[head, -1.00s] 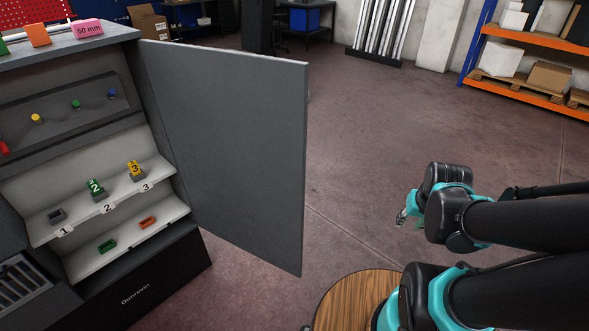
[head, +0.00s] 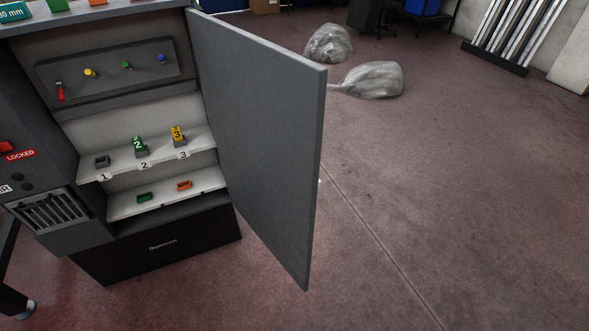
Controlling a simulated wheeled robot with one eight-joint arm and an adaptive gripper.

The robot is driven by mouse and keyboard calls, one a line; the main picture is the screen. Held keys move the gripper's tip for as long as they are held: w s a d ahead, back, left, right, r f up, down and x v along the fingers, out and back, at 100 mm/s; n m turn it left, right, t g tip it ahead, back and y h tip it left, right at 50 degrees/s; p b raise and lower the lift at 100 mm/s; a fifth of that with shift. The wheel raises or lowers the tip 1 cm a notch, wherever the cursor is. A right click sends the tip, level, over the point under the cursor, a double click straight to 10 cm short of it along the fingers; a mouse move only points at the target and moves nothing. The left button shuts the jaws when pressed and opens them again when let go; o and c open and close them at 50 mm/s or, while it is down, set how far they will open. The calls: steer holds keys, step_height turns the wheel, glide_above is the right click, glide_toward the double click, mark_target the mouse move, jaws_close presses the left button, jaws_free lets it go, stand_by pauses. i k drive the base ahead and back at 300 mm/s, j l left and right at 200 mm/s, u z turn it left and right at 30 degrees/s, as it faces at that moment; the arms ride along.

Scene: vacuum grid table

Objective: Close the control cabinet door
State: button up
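The control cabinet (head: 165,245) is grey with a black base and stands at the left of the head view. Its door (head: 265,130) is a flat grey panel, hinged on the cabinet's right side, and it stands wide open toward me. Inside are a panel with a red lever (head: 60,91) and yellow, green and blue knobs, and a numbered shelf (head: 120,172). A green block (head: 138,147) is at slot 2 and a yellow block (head: 178,137) at slot 3. Slot 1 holds no coloured block. My gripper is not in view.
A lower shelf holds a green piece (head: 144,197) and an orange piece (head: 184,185). Two grey plastic-wrapped bags (head: 372,80) lie on the floor behind the door. The floor right of the door is clear. Metal tubes (head: 520,35) stand at the back right.

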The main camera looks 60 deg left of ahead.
mark_target(266, 101)
steer(key=i+u, duration=0.15)
steer(key=i, duration=0.15)
steer(key=i+l+u, duration=0.15)
steer(key=i, duration=0.2)
steer(key=i+u, duration=0.15)
steer(key=u, duration=0.3)
steer(key=i+u, duration=0.2)
steer(key=u, duration=0.2)
steer(key=i+u, duration=0.15)
steer(key=u, duration=0.3)
steer(key=i+l+u, duration=0.1)
steer(key=u, duration=0.3)
steer(key=i+u, duration=0.15)
steer(key=u, duration=0.25)
steer(key=i+l+u, duration=0.1)
steer(key=u, duration=0.3)
steer(key=i+l+u, duration=0.1)
steer(key=u, duration=0.35)
steer(key=i+l+u, duration=0.2)
steer(key=u, duration=0.2)
steer(key=i+l+u, duration=0.1)
steer(key=u, duration=0.3)
steer(key=l, duration=0.1)
